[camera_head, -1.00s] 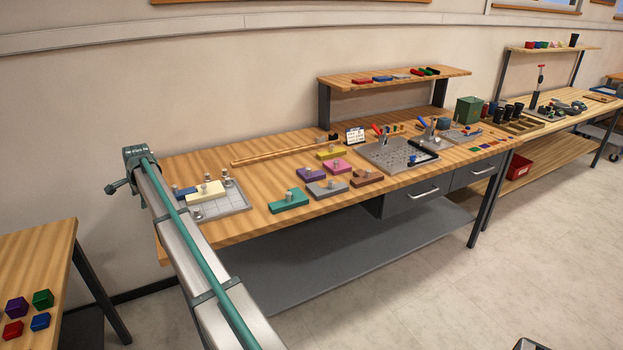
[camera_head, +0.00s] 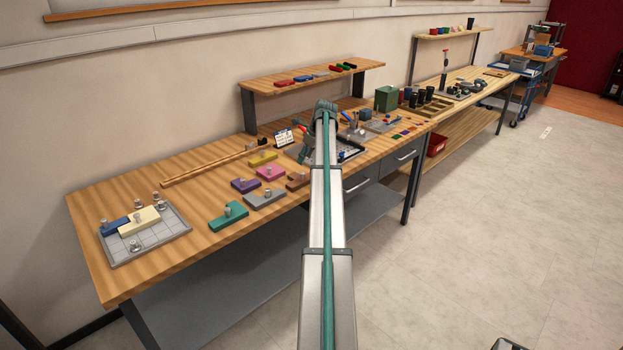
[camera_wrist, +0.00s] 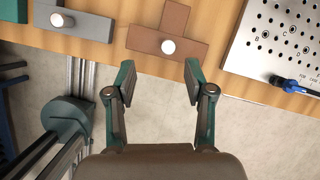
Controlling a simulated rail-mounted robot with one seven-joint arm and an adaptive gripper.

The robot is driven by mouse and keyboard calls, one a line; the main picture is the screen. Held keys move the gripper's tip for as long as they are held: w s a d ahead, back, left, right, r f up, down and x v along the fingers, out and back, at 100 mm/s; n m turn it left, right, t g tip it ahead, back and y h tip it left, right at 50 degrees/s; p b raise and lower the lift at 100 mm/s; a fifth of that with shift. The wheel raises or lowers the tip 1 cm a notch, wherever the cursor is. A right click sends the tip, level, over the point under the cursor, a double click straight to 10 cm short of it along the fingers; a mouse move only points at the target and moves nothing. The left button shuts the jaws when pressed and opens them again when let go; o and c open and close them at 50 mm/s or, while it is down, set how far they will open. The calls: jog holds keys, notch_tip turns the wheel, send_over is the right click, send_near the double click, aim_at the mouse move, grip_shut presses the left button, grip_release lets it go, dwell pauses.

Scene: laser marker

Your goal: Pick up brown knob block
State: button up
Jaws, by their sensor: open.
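The brown knob block (camera_wrist: 152,38) lies on the wooden workbench at the top of the wrist view. It is a brown T-like shape with a pale round knob (camera_wrist: 168,47). In the head view the brown block (camera_head: 297,180) shows only in part, left of my arm. My gripper (camera_wrist: 157,78) is open and empty, its two fingers apart just below the block in the wrist view, over the bench's front edge. In the head view the fingers are hidden by my arm.
A grey knob block (camera_head: 264,200) lies left of the brown one, with teal (camera_head: 228,216), purple (camera_head: 245,184), pink (camera_head: 270,172) and yellow (camera_head: 262,158) ones nearby. A perforated metal plate (camera_wrist: 256,58) lies to the right. A grid tray (camera_head: 172,228) sits at the bench's left end.

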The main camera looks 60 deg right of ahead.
aim_at(302, 173)
jog(key=f, duration=0.1)
jog(key=f+p, duration=0.1)
jog(key=f, duration=0.1)
jog(key=w+f, duration=0.1)
jog(key=f, duration=0.1)
jog(key=shift+d, duration=0.4)
jog(key=shift+p+x, duration=1.4)
jog(key=shift+x, duration=1.25)
jog(key=shift+d, duration=0.2)
grip_shut()
